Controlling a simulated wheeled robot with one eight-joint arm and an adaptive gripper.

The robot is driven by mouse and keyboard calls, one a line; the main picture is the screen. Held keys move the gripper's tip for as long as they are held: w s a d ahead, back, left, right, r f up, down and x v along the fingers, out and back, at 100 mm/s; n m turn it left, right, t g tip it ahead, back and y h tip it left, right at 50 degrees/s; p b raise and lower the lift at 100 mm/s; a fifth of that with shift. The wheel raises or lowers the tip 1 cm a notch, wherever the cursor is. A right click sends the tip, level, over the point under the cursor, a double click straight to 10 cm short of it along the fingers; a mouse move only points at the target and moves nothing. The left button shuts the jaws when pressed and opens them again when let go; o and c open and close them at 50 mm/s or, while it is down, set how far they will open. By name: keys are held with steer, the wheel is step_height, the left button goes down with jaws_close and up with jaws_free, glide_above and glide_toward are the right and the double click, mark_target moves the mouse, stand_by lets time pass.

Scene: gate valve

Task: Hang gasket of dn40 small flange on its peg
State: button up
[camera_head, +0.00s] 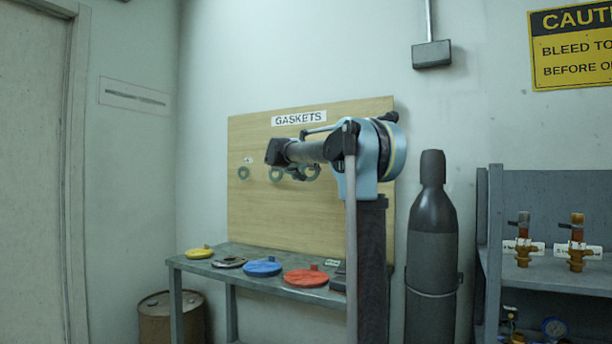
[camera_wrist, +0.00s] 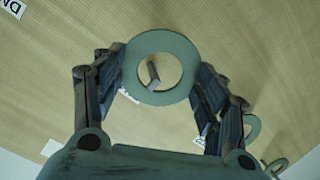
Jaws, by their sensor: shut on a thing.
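My gripper (camera_wrist: 162,85) is shut on a flat grey-green gasket (camera_wrist: 161,44), with a finger at each side of the ring. A short peg (camera_wrist: 153,74) on the wooden board shows within the gasket's hole, near its lower left part in the wrist view. I cannot tell whether its tip has passed through the ring. A small label, too small to read surely, shows on the board beside the left finger. In the head view my gripper (camera_head: 298,173) is close to the board, and my arm hides part of this area.
The GASKETS board (camera_head: 300,225) carries other ring gaskets, one at its left (camera_head: 244,173). Below is a bench (camera_head: 225,263) with yellow, blue and red discs. A dark cylinder (camera_head: 433,230) stands to the right, beside a shelf (camera_head: 550,187) with valves.

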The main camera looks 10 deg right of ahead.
steer(key=shift+f+x, duration=0.25)
steer(key=shift+x, duration=0.8)
steer(key=o, duration=0.9)
steer(key=shift+o, duration=0.2)
